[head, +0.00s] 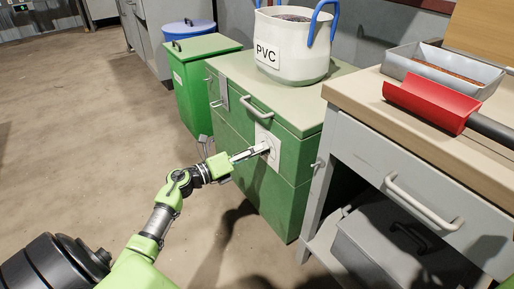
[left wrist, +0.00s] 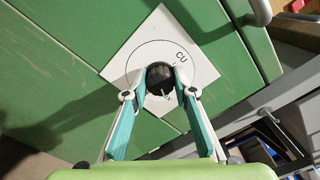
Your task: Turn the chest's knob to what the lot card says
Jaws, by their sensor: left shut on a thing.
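The green chest (head: 228,131) stands beside the grey workbench. A white dial plate (head: 263,136) is on its front; in the left wrist view the plate (left wrist: 207,62) has a circle and the letters CU. The dark round knob (left wrist: 160,76) is at the plate's middle. My left gripper (head: 263,149) reaches the plate from the left and is shut on the knob, with a finger on each side in the left wrist view (left wrist: 159,90). A small light mark shows on the knob; its exact setting is unclear. Other plate markings are hidden. I cannot identify the lot card. My right gripper is not in view.
A white bag (head: 292,55) labelled PVC sits on the chest. Green (head: 190,92) and blue (head: 188,28) bins stand behind. The workbench (head: 365,101) on the right holds a red scoop (head: 430,101) and a grey tray (head: 397,62). Floor at left is clear.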

